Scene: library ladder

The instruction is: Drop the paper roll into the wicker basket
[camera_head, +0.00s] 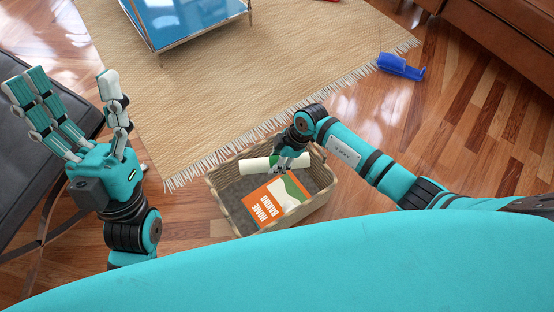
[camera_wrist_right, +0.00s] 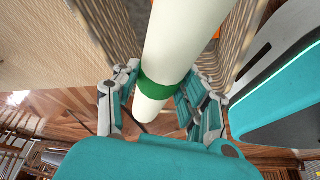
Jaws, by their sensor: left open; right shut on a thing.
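The paper roll (camera_head: 256,165) is a white cylinder with a green band, seen at the wicker basket. My right gripper (camera_head: 290,158) is shut on it around the green band, which also shows in the right wrist view (camera_wrist_right: 168,88). The wicker basket (camera_head: 228,208) stands on the floor, with the roll over its opening near the far rim. I cannot tell whether the roll touches the basket. An orange and white "Home Baking" book (camera_head: 275,203) lies in the basket. My left gripper (camera_head: 68,105) is open and empty, well left of the basket.
A woven rug (camera_head: 250,85) with a fringed edge lies just beyond the basket. A blue-topped table (camera_head: 185,20) stands on it. A dark seat (camera_head: 35,150) is at left and a brown sofa (camera_head: 500,35) at top right. A blue object (camera_head: 400,67) lies on the wooden floor.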

